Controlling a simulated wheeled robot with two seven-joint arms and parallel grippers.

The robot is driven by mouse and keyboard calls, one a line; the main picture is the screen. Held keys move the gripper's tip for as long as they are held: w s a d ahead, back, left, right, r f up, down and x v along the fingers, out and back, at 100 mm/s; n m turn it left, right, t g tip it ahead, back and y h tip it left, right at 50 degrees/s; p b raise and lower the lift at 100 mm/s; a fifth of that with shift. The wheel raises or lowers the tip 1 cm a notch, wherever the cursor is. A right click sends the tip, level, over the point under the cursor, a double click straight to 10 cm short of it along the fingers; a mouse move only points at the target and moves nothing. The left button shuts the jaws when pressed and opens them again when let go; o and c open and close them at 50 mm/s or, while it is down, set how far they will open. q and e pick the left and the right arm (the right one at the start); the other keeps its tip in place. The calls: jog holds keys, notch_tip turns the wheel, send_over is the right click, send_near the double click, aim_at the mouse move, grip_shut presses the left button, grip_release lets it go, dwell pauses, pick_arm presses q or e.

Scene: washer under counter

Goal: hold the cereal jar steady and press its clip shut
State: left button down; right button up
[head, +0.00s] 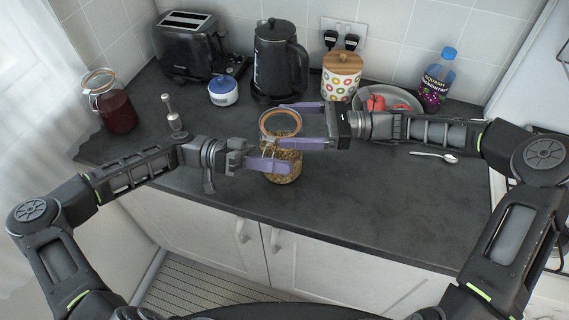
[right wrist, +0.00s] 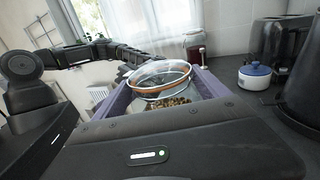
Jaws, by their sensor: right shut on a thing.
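The cereal jar (head: 283,172) is clear glass with brown cereal inside and stands on the counter near its front edge. Its round glass lid (head: 281,121) with an orange seal shows above the body and looks tilted up. In the right wrist view the lid (right wrist: 160,78) and cereal (right wrist: 168,103) lie between my purple fingers. My right gripper (head: 281,125) is shut on the jar near its top. My left gripper (head: 284,165) is at the jar's front left, with a purple finger across the body; its opening is unclear. The clip is too small to make out.
Behind stand a toaster (head: 187,45), a black kettle (head: 279,62), a blue-lidded pot (head: 223,92), a patterned canister (head: 341,77), a plate (head: 408,98) and a squash bottle (head: 437,80). A red jar (head: 117,110) stands left and a spoon (head: 433,156) lies right. The front right counter is clear.

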pick_arm(q)
jog(key=c, duration=1.6)
grip_release()
